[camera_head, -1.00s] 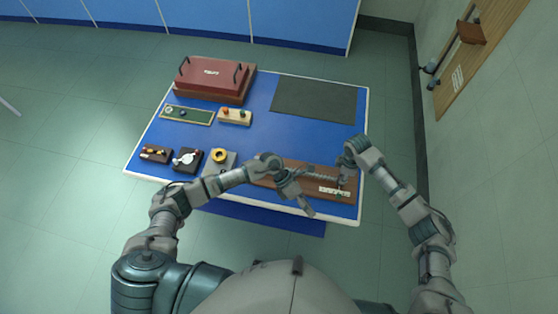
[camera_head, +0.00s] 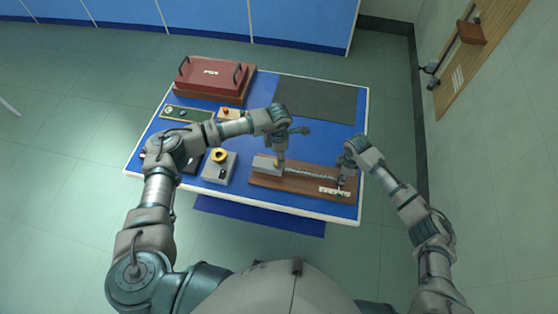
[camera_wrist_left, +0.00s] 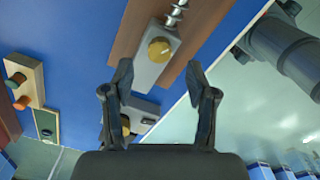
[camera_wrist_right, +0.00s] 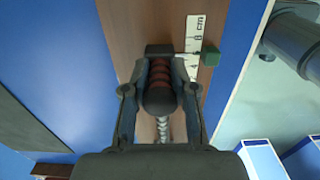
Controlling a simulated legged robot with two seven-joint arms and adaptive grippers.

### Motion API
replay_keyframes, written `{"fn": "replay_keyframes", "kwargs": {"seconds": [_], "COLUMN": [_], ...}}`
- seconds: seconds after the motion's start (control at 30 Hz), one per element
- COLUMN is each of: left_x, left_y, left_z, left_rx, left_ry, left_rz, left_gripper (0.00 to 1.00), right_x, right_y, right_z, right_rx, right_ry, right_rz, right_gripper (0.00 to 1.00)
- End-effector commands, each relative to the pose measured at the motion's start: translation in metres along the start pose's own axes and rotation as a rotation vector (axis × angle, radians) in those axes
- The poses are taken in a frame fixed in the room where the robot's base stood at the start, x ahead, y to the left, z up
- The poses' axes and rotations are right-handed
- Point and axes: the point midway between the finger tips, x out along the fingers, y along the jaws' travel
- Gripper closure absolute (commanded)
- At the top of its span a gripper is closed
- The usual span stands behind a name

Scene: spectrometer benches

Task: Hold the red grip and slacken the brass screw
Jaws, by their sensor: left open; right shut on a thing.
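The red grip (camera_wrist_right: 160,72) is ribbed, with dark ends, and a metal spring runs from it along the wooden board (camera_head: 302,191). My right gripper (camera_head: 342,184) is shut on the grip, one finger on each side, as the right wrist view shows. The brass screw (camera_wrist_left: 160,48) is a round knob on top of a grey block (camera_wrist_left: 150,72) at the board's left end. My left gripper (camera_wrist_left: 158,74) is open and empty, its fingers spread, with the block between and beyond them. In the head view its hand partly covers the block.
A white cm scale (camera_wrist_right: 195,42) and a small green block (camera_wrist_right: 210,55) are beside the grip. A grey box with a yellow ring (camera_head: 219,157) stands left of the board. A red lidded case (camera_head: 213,76) and a dark mat (camera_head: 315,103) are at the back.

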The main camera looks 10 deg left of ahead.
Motion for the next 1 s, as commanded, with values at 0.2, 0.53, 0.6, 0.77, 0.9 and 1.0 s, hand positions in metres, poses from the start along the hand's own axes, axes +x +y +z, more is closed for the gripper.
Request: {"fn": "replay_keyframes", "kwargs": {"seconds": [0.2, 0.53, 0.6, 0.77, 0.9, 1.0], "left_x": [0.038, 0.054, 0.053, 0.053, 0.053, 0.053], "left_y": [-0.001, 0.000, 0.000, 0.000, 0.000, 0.000], "left_z": [0.000, 0.001, 0.001, 0.001, 0.001, 0.001], "left_rx": [0.000, 0.000, 0.000, 0.000, 0.000, 0.000], "left_ry": [0.000, -0.002, -0.002, -0.002, -0.002, -0.002], "left_rz": [-0.001, 0.000, 0.000, 0.000, -0.001, -0.001], "left_gripper": [0.42, 0.42, 0.42, 0.67, 1.00, 1.00], "right_x": [-0.004, -0.004, -0.004, -0.004, -0.005, -0.005], "right_y": [0.003, 0.003, 0.003, 0.004, 0.004, 0.004], "right_z": [-0.003, -0.003, -0.003, -0.003, -0.002, -0.002], "right_rx": [-0.001, -0.001, -0.001, -0.001, -0.001, -0.001], "right_ry": [0.008, 0.008, 0.008, 0.008, 0.008, 0.008], "right_rz": [0.011, 0.012, 0.012, 0.012, 0.013, 0.013], "right_gripper": [1.00, 1.00, 1.00, 1.00, 1.00, 1.00]}}
